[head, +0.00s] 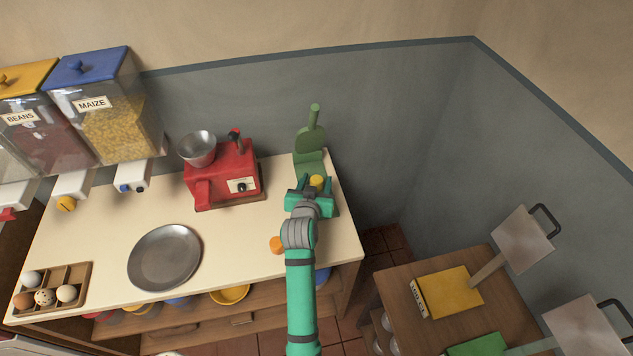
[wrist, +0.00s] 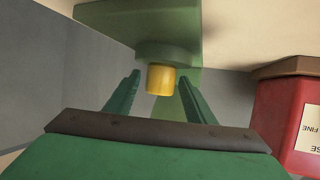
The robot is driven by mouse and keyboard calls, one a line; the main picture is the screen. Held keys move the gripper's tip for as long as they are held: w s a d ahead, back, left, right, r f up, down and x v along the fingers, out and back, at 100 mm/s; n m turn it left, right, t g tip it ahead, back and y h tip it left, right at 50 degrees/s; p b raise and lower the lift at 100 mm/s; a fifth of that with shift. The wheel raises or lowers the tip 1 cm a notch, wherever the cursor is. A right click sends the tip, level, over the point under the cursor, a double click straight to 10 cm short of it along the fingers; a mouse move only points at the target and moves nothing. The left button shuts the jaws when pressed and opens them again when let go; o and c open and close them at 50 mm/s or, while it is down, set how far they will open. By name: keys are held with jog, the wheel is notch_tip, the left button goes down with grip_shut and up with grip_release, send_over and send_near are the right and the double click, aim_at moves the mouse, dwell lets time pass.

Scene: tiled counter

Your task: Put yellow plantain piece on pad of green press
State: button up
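The yellow plantain piece (wrist: 161,79) is a short cylinder standing on the round pad (wrist: 150,50) of the green press, in the inverted wrist view. In the head view the piece (head: 317,181) shows between my fingers. The green press (head: 309,162) stands at the counter's back right, its lever (head: 312,128) raised. My gripper (head: 315,186) is at the front of the press; in the wrist view my gripper (wrist: 159,82) has its fingers spread on both sides of the piece, with a small gap to each side. Part of the press is hidden by my gripper in the head view.
A red mill (head: 222,178) with a metal hopper stands left of the press. An orange piece (head: 277,245) lies on the counter (head: 235,235) beside my arm. A metal plate (head: 165,257) and an egg box (head: 78,272) are further left. The counter's right edge is close.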

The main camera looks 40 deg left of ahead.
jog(key=shift+r, duration=0.15)
jog(key=shift+s+d+r, duration=0.1)
jog(key=shift+s, duration=0.05)
jog(key=v, duration=1.1)
jog(key=shift+s+d, duration=0.2)
jog(key=shift+s, duration=0.05)
jog(key=shift+m, duration=0.4)
jog(key=d+f, duration=0.1)
jog(key=d, duration=0.1)
jog(key=s+d+f, duration=0.1)
jog(key=d+f, duration=0.1)
jog(key=s+d+f, duration=0.1)
jog(key=d, duration=0.1)
jog(key=shift+s+d+f, duration=0.25)
jog(key=shift+d+f, duration=0.1)
jog(key=s+d+f+m+t+h, duration=0.2)
jog(key=s+d+f, duration=0.2)
jog(key=s+d, duration=0.55)
jog(key=s+d+r+m+t+h, duration=0.1)
jog(key=s+d+r+h, duration=0.3)
jog(key=s+d, duration=1.1)
jog(key=shift+s+d+r+m, duration=0.3)
jog(key=shift+d+m, duration=0.3)
jog(key=shift+m, duration=0.3)
